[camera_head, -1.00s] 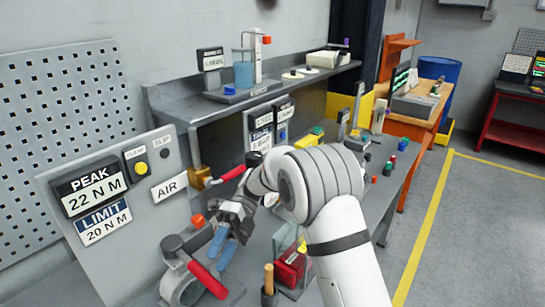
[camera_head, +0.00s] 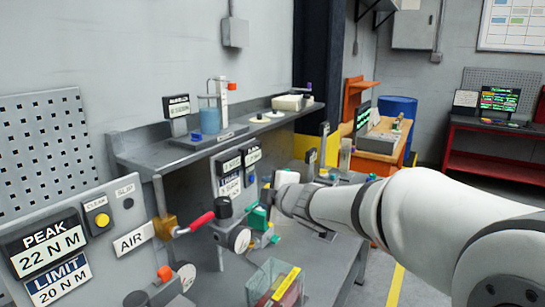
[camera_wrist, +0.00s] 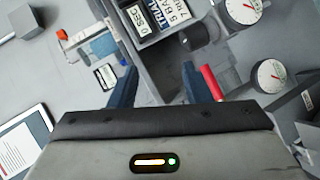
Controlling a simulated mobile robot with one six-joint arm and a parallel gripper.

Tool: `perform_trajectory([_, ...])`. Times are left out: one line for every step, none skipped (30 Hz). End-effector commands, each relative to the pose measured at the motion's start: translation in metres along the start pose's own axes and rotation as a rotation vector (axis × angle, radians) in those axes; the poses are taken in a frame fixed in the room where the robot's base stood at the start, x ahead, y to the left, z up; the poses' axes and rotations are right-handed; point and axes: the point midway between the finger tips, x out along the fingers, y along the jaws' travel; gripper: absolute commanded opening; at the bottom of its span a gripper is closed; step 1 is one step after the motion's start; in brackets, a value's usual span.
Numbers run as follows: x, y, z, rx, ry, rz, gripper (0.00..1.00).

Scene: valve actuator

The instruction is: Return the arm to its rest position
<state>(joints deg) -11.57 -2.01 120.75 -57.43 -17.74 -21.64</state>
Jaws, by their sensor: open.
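My arm (camera_head: 430,215) reaches in from the right of the head view, with its wrist over the bench near the gauges. My gripper (camera_wrist: 158,82) shows in the wrist view as two dark blue fingers spread apart, with nothing held between them. In the head view its fingers cannot be made out. A red lever (camera_head: 195,223) on a brass valve (camera_head: 165,227) sits beside the AIR label, left of my wrist. In the wrist view a red handle (camera_wrist: 211,83) appears just right of the right finger, at a depth I cannot tell.
The PEAK 22 N M panel (camera_head: 48,245) stands at left. A raised grey shelf (camera_head: 150,150) runs behind the bench. Round gauges (camera_wrist: 243,10) lie right of the fingers in the wrist view. A clear box with red contents (camera_head: 273,283) stands at the front. Open floor lies beyond the bench.

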Motion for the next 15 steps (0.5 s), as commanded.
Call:
perform_trajectory([-0.019,-0.001,0.021,0.096,-0.097,0.005,0.44])
perform_trajectory([-0.030,-0.003,0.035,0.159,-0.158,0.005,0.44])
perform_trajectory([-0.046,-0.009,0.051,0.245,-0.235,0.002,0.44])
perform_trajectory([-0.058,-0.015,0.062,0.312,-0.293,-0.001,0.44])
perform_trajectory([-0.071,-0.021,0.073,0.379,-0.350,-0.006,0.44])
perform_trajectory([-0.088,-0.032,0.085,0.469,-0.422,-0.014,0.44])
perform_trajectory([-0.102,-0.042,0.093,0.538,-0.475,-0.021,0.44])
perform_trajectory([-0.116,-0.051,0.100,0.607,-0.526,-0.029,0.44])
perform_trajectory([-0.134,-0.067,0.107,0.700,-0.593,-0.043,0.44])
perform_trajectory([-0.148,-0.078,0.111,0.769,-0.641,-0.055,0.44])
perform_trajectory([-0.161,-0.091,0.114,0.839,-0.687,-0.068,0.44])
perform_trajectory([-0.179,-0.108,0.116,0.932,-0.747,-0.089,0.44])
perform_trajectory([-0.192,-0.121,0.116,0.999,-0.787,-0.106,0.44])
perform_trajectory([-0.204,-0.133,0.115,1.063,-0.826,-0.124,0.44])
perform_trajectory([-0.218,-0.149,0.112,1.144,-0.872,-0.149,0.44])
